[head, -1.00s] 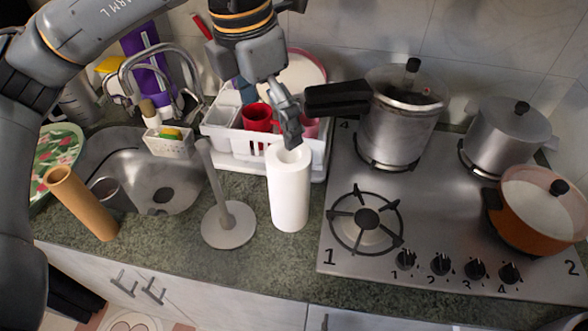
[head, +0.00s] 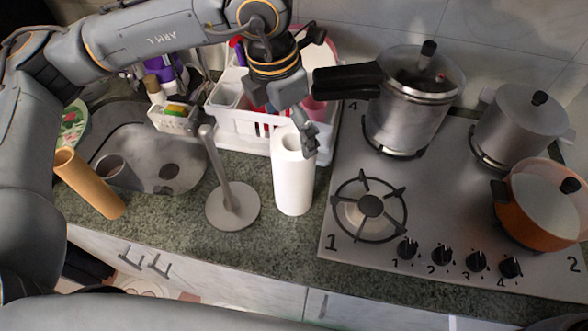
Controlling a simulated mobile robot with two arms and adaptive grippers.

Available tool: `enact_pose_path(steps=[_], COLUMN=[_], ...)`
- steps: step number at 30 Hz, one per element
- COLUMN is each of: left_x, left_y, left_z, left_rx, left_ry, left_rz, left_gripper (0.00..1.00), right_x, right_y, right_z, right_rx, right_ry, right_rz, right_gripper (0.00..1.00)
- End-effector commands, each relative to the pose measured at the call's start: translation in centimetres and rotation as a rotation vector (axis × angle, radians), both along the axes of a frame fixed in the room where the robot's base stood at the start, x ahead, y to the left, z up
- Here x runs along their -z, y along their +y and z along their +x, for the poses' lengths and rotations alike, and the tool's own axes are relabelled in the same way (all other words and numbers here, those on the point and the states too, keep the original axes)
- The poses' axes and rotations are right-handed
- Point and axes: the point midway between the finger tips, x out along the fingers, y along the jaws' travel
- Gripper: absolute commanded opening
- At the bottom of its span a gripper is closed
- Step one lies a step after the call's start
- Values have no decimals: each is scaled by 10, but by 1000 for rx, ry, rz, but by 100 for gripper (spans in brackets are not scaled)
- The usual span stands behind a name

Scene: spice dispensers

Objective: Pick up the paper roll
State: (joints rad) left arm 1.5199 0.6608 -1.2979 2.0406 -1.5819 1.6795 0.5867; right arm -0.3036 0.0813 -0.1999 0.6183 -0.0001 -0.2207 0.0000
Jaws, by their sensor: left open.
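The white paper roll (head: 293,183) stands upright on the green counter, left of the stove. My left gripper (head: 303,140) is over the top of the roll, pointing down. One finger shows at the right side of the roll's top rim; the other is hard to make out. The gripper is open, and I cannot tell whether it touches the roll. My right gripper is not in view.
A grey paper holder (head: 233,205) with an upright rod stands just left of the roll. A white dish rack (head: 240,130) is behind it. The pressure cooker's black handle (head: 346,80) reaches close to my left gripper.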

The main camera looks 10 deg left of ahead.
Motion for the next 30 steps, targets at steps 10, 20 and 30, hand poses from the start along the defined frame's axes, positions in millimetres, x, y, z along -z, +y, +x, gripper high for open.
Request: enact_pose_path(steps=[10,20,30], left_x=[43,50,50], left_y=[-5,-6,-6], left_z=[6,7,7], left_rx=[0,1,1], left_ry=[3,0,1], left_rz=[1,0,0], left_gripper=[100,96,27], right_x=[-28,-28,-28], right_y=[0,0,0], right_z=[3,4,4], right_rx=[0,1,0], right_ry=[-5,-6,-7], right_rz=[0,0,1], right_gripper=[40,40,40])
